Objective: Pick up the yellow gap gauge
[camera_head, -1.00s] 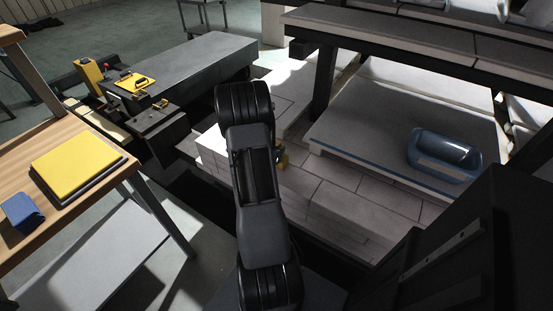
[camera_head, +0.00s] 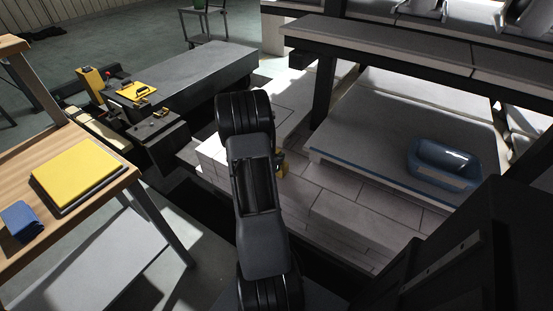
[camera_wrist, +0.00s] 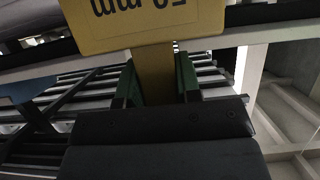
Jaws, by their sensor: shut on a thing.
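The yellow gap gauge (camera_wrist: 150,20) fills the top of the wrist view. It has a wide plate with dark upside-down lettering, partly cut off by the frame, and a narrower stem below. My gripper (camera_wrist: 156,78) is shut on this stem, with a green-faced finger on each side. In the head view my arm hides the gripper. A small yellow patch (camera_head: 280,163), which may be part of the gauge, shows beside the arm.
A blue translucent container (camera_head: 443,165) lies on a pale slab (camera_head: 370,140) under a dark-framed shelf (camera_head: 400,45). A wooden table (camera_head: 40,150) at left holds a yellow pad (camera_head: 78,172) and a blue block (camera_head: 22,220). A grey bench (camera_head: 200,75) stands behind.

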